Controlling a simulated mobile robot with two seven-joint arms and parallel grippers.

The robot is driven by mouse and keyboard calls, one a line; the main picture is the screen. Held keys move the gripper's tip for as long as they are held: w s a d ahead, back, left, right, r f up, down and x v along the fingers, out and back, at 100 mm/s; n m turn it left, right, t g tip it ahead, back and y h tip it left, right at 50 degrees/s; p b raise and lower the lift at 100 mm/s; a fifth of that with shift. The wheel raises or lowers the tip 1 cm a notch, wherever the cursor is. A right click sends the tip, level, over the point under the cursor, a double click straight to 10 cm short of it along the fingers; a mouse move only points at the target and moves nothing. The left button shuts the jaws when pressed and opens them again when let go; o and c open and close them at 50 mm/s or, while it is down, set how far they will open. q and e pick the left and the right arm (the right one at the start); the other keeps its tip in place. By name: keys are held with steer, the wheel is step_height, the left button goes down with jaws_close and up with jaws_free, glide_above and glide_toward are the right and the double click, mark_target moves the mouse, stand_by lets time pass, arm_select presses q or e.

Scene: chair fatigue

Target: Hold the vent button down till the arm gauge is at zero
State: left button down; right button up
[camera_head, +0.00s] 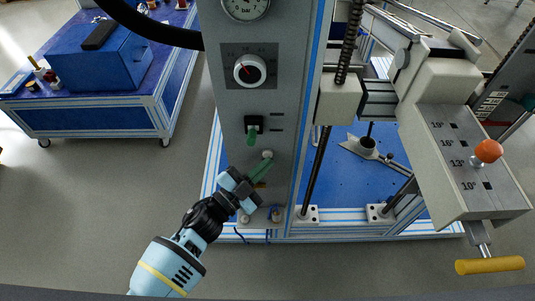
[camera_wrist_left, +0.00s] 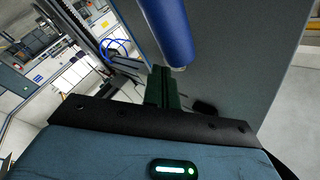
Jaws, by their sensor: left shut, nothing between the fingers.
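A grey control panel (camera_head: 230,115) stands upright in the middle of the head view. A round white gauge (camera_head: 245,7) is at its top, partly cut off by the frame edge; I cannot read its needle. A small pale round button (camera_head: 267,154) sits low on the panel. My left gripper (camera_head: 263,165) is shut and empty, its green fingertips just below this button; I cannot tell whether they touch it. In the left wrist view the shut dark green fingers (camera_wrist_left: 163,88) point at the panel, with a blue cylinder (camera_wrist_left: 168,30) close by. My right gripper is not in view.
To the right is a beige arm (camera_head: 455,165) with an orange ball knob (camera_head: 488,151) and a yellow handle (camera_head: 490,266). A blue bench (camera_head: 90,100) stands at the left.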

arm_select(q)
steer(key=shift+w, duration=0.4)
stand_by(2.0)
steer(key=shift+s, duration=0.1)
stand_by(2.9)
steer(key=shift+s, duration=0.7)
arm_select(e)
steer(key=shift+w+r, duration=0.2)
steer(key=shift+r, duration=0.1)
arm_select(q)
steer(key=shift+s+p, duration=0.1)
steer(key=shift+p, duration=0.2)
steer(key=shift+s+p, duration=0.65)
steer(key=shift+s, duration=1.75)
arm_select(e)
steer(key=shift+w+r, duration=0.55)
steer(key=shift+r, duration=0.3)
